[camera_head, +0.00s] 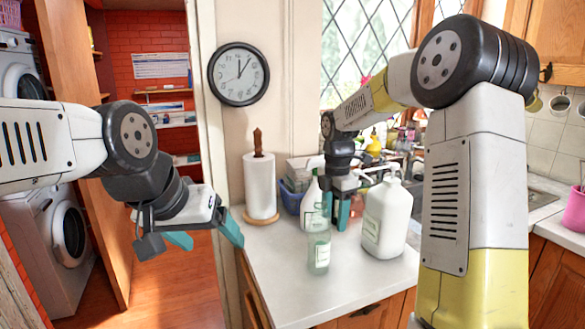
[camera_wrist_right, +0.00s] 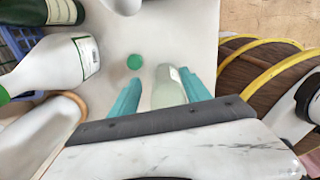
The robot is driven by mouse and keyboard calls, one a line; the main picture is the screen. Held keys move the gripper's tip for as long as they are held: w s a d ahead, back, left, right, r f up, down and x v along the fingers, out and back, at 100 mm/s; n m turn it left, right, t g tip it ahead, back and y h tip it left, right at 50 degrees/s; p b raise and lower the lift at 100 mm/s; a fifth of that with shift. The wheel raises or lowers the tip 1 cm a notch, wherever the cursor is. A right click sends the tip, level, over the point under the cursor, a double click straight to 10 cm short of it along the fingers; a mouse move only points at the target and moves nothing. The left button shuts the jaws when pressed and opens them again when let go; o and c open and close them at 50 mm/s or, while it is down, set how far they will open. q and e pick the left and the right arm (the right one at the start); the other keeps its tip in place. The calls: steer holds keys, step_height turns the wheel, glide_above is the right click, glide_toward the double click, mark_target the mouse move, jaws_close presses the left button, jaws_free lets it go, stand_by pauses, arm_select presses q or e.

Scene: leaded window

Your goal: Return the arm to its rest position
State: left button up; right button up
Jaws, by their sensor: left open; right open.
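My right arm comes down over the counter in the head view. Its gripper (camera_head: 342,212) has teal fingers spread apart, just left of the large white pump jug (camera_head: 387,218) and behind the pale green bottle (camera_head: 318,250). In the right wrist view the right gripper (camera_wrist_right: 162,92) is open, and a pale translucent bottle (camera_wrist_right: 167,88) shows between the fingers, closer to the right-hand one. I see no grip on it. My left gripper (camera_head: 206,238) is open and empty, out in front of the doorway, left of the counter.
A paper towel roll (camera_head: 260,186) and a blue basket (camera_head: 291,197) stand behind. The counter's front (camera_head: 345,292) is clear.

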steer(key=s+d+r+m+t, duration=0.2)
steer(key=s+r+m+t, duration=0.1)
steer(key=s+r+m, duration=0.8)
steer(key=s+d+m+t+y, duration=0.1)
steer(key=s+m+t+y, duration=0.1)
steer(key=s+m, duration=0.9)
steer(key=s+t, duration=0.1)
steer(key=s, duration=0.2)
steer(key=shift+f+m, duration=0.4)
